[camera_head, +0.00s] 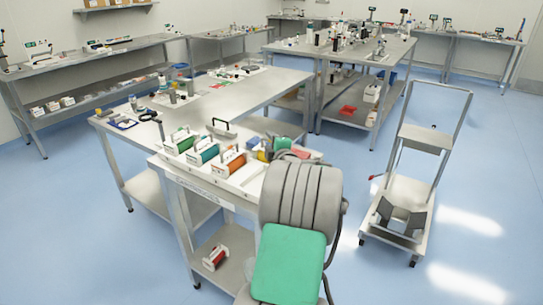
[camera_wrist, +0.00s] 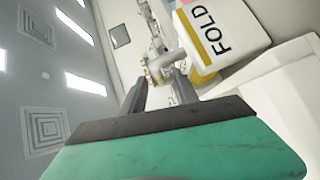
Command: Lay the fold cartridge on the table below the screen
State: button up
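The fold cartridge (camera_wrist: 222,35) is a white block with a yellow band and the word FOLD, at the upper right in the wrist view. A grey handle-like part (camera_wrist: 168,60) shows at its left side. My gripper (camera_wrist: 160,82) has two dark fingers spread apart, with a gap between them, close to that grey part. I cannot tell whether they touch it. In the head view my arm hides my gripper and most of the cartridge; a yellow patch (camera_head: 263,151) shows beside the arm. I cannot make out the screen.
White cartridges with green (camera_head: 181,140), teal (camera_head: 204,151) and orange (camera_head: 230,161) rolls stand in a row on the near table. A red-and-white one (camera_head: 215,257) lies on its lower shelf. A cart (camera_head: 410,190) stands at the right. Blue floor between is clear.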

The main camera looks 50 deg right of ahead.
jog(key=shift+c, duration=0.4)
grip_shut()
dwell(0.7)
jog(key=shift+r, duration=0.1)
dwell(0.3)
